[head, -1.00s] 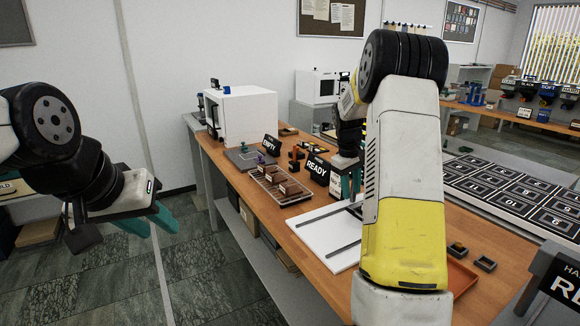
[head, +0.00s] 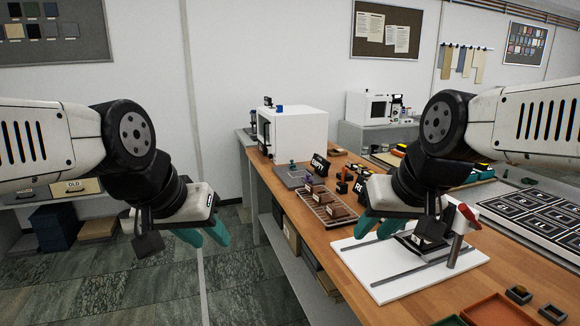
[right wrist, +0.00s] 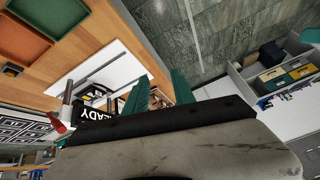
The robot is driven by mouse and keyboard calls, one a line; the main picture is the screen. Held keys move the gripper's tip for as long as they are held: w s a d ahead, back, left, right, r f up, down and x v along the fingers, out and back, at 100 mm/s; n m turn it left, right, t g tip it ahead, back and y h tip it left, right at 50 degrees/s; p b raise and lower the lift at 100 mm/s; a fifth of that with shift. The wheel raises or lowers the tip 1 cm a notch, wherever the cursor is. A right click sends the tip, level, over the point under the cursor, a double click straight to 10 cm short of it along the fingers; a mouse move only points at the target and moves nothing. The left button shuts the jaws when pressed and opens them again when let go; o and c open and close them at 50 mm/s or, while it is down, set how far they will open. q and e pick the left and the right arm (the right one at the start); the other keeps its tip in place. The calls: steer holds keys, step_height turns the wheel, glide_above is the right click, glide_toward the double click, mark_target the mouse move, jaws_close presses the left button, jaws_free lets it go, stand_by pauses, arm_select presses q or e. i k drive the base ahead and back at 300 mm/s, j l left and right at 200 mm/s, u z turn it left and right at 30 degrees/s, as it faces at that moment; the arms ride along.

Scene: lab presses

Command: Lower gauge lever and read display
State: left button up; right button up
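A post with a red lever (head: 467,216) stands at the right end of a white board (head: 378,288) with dark rails, and the lever is tilted. In the right wrist view the red lever (right wrist: 57,122) shows at the left edge. My right gripper (head: 377,227) is open and empty, above the board's far-left part, left of the lever. Its teal fingers stand apart in the right wrist view (right wrist: 160,95). My left gripper (head: 204,234) is open and empty over the floor.
A compartment tray (head: 328,210) with brown blocks lies beyond the board, near EMPTY (head: 319,163) and READY signs (head: 360,186). A white box machine (head: 295,132) stands at the far end. An orange tray (head: 495,312) and small dark holders (head: 519,294) lie at front right.

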mark_target(466, 211)
steer(key=z, duration=1.45)
